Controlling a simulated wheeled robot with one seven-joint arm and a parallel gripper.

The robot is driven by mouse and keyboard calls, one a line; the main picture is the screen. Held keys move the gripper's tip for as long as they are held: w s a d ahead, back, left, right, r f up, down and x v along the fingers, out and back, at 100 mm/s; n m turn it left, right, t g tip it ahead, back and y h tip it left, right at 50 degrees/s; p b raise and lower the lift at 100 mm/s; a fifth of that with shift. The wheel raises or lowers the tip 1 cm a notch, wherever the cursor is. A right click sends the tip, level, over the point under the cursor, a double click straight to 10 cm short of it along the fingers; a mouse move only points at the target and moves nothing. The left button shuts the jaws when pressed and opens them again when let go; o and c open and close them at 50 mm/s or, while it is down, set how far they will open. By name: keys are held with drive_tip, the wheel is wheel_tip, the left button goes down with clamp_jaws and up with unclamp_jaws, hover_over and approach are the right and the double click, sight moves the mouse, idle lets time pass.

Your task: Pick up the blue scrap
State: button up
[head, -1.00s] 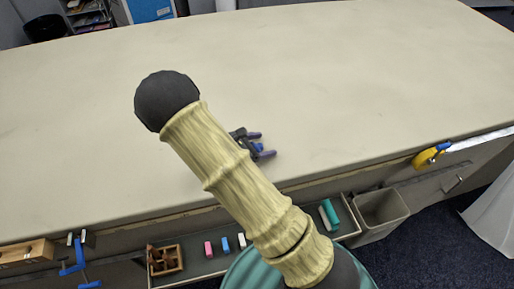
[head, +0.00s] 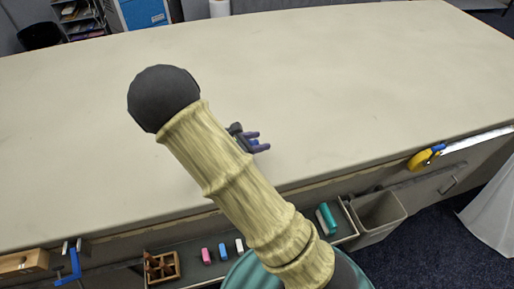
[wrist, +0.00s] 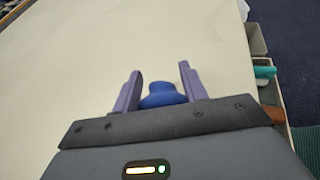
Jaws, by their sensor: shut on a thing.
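The blue scrap (wrist: 162,96) is a small rounded dark-blue piece between the two purple fingers in the wrist view. My gripper (wrist: 161,84) is shut on it, with a finger on each side. In the head view my gripper (head: 258,142) shows small beyond my arm, over the pale cloth table (head: 350,80). A bit of the blue scrap (head: 254,142) shows between its fingers there. My arm hides part of the gripper. I cannot tell how high the scrap is above the cloth.
The tabletop around the gripper is clear. Along the near edge are a yellow tape (head: 424,158), a blue clamp (head: 68,266) and a tray (head: 200,273) with small coloured pieces. A wooden box (head: 162,267) stands at its left. A grey bin (head: 376,222) hangs at right.

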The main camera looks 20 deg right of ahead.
sight(257, 140)
wheel_tip(257, 140, up, 6)
drive_tip(key=shift+r, duration=0.1)
idle(0.6)
